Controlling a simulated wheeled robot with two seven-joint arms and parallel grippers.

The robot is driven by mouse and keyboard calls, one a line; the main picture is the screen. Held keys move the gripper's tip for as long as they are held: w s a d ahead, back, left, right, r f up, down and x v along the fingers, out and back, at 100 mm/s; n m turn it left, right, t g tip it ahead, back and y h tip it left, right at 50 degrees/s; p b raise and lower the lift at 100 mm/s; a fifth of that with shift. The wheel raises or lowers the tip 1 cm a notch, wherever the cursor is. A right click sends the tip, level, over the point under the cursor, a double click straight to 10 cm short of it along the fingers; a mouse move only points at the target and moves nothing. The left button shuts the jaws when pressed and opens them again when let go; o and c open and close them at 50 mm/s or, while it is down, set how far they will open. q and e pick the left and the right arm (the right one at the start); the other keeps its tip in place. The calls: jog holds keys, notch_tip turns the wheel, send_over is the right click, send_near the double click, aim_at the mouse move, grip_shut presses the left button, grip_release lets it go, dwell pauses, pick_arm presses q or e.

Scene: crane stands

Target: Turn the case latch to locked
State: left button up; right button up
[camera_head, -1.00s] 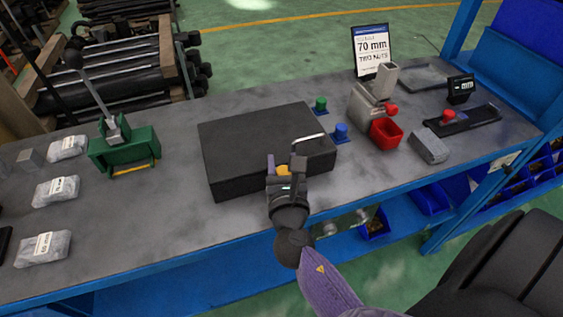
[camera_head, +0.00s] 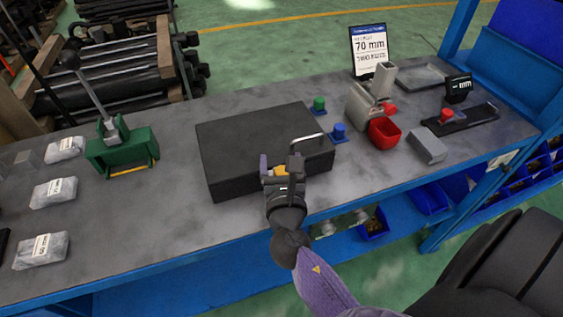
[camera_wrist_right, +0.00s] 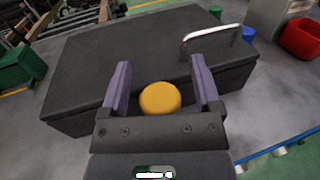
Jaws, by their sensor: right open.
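The black case (camera_head: 245,140) lies on the grey workbench, with a metal handle (camera_head: 308,137) at its right front; the case (camera_wrist_right: 130,50) and handle (camera_wrist_right: 208,33) also show in the right wrist view. A yellow-orange round latch knob (camera_head: 281,171) is at the front of the case, partly hidden by my right gripper. In the right wrist view the knob (camera_wrist_right: 160,98) sits between the two purple fingers, with gaps on both sides. My right gripper (camera_head: 281,166) is open at the front of the case. My left gripper is not in view.
A green press (camera_head: 123,150) and several labelled bags (camera_head: 53,191) are to the left. Green (camera_head: 319,104) and blue (camera_head: 339,132) knobs, a red bin (camera_head: 384,132) and a grey block (camera_head: 428,146) are to the right.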

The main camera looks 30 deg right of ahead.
jog(key=b+v, duration=0.1)
jog(key=v, duration=0.9)
